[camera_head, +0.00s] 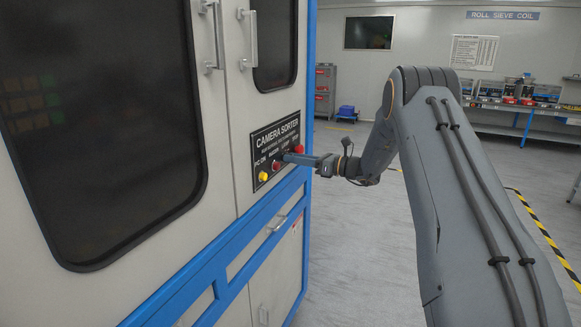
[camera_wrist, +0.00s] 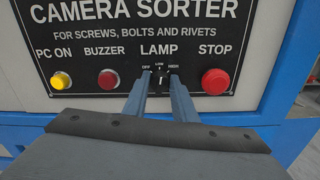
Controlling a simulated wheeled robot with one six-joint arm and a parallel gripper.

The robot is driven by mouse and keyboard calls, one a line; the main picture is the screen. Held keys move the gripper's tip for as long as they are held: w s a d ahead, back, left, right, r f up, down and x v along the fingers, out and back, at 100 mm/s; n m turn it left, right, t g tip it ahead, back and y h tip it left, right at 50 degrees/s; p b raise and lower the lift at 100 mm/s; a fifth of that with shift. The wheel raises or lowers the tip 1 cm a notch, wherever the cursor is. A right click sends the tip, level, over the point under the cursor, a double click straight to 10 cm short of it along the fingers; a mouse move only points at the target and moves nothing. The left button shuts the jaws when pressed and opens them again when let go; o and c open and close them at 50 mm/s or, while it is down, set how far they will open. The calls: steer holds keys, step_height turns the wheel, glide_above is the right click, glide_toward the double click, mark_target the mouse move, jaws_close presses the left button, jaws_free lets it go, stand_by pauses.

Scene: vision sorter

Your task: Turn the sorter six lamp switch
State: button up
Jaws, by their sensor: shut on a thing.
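The camera sorter's black control panel (camera_head: 276,150) is on the cabinet front and also fills the upper wrist view (camera_wrist: 60,40). The lamp switch (camera_wrist: 162,80) is a small dark knob under the word LAMP, with OFF, LOW and HIGH marked around it. My gripper (camera_wrist: 160,84) is shut on this knob, one blue-grey finger on each side. In the head view my gripper (camera_head: 287,158) reaches the panel from the right, and the knob is hidden behind the fingers. The knob's pointer is too small to read surely.
A red stop button (camera_wrist: 215,81) sits close right of the fingers. A red buzzer button (camera_wrist: 108,79) and a yellow PC ON button (camera_wrist: 61,80) are to the left. A blue cabinet rail (camera_head: 235,257) runs below the panel. The floor (camera_head: 350,260) right of the cabinet is clear.

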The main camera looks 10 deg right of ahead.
steer(key=n+b, duration=1)
steer(key=b, duration=0.1)
steer(key=shift+d+f, duration=0.1)
steer(key=shift+n, duration=0.5)
steer(key=o, duration=1)
steer(key=shift+d, duration=0.1)
steer(key=shift+a, duration=0.2)
steer(key=b+v, duration=0.1)
steer(key=v, duration=0.7)
steer(key=shift+a, duration=0.1)
